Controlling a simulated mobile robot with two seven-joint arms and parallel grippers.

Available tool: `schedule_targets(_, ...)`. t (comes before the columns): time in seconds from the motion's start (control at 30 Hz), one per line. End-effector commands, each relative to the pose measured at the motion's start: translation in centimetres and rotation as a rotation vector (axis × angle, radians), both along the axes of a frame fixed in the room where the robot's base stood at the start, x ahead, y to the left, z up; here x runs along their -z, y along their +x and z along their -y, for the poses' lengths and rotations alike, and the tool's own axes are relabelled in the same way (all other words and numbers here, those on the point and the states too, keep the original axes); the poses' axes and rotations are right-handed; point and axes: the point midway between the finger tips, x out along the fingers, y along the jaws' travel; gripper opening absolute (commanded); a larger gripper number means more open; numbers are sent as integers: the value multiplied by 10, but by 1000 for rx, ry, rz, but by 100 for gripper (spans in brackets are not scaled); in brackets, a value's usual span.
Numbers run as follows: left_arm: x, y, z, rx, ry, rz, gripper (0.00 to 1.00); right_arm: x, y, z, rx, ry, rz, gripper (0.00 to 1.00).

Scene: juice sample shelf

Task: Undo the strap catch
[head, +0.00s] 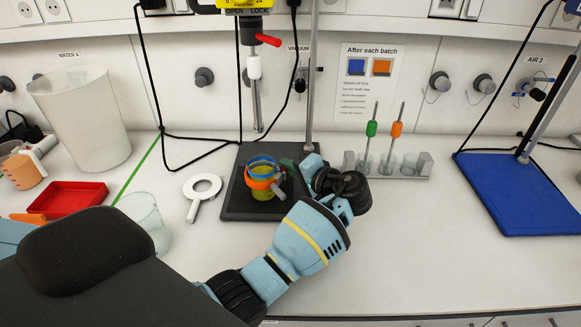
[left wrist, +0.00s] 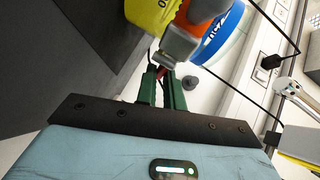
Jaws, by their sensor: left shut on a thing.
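A small jar of yellow-green juice (head: 262,194) stands on a black stand base (head: 236,208), and its yellow side shows close up in the left wrist view (left wrist: 148,14). A blue band (head: 262,160) circles its top, with an orange strap (head: 258,182) around it below. The grey strap catch (left wrist: 178,46) sticks out from the strap on the gripper's side; a bit of red shows at its end. My left gripper (head: 288,165) comes from the jar's right, its green fingers (left wrist: 161,88) closed at the catch's end. The exact grip is partly hidden. My right gripper is not in view.
A mixer shaft (head: 256,95) hangs above the jar, and a stand rod (head: 311,80) rises behind my gripper. A rack (head: 388,168) with green and orange handled tools stands right. The front right counter is clear.

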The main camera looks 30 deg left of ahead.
Motion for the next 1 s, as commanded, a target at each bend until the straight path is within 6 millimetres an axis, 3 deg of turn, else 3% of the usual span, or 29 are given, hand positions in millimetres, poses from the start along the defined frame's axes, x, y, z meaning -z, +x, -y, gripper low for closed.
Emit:
schedule_targets(0.5,-6,-3,7,286,0,7,0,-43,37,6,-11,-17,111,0)
schedule_targets(1.0,0,-6,16,600,-1,2,0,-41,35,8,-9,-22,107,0)
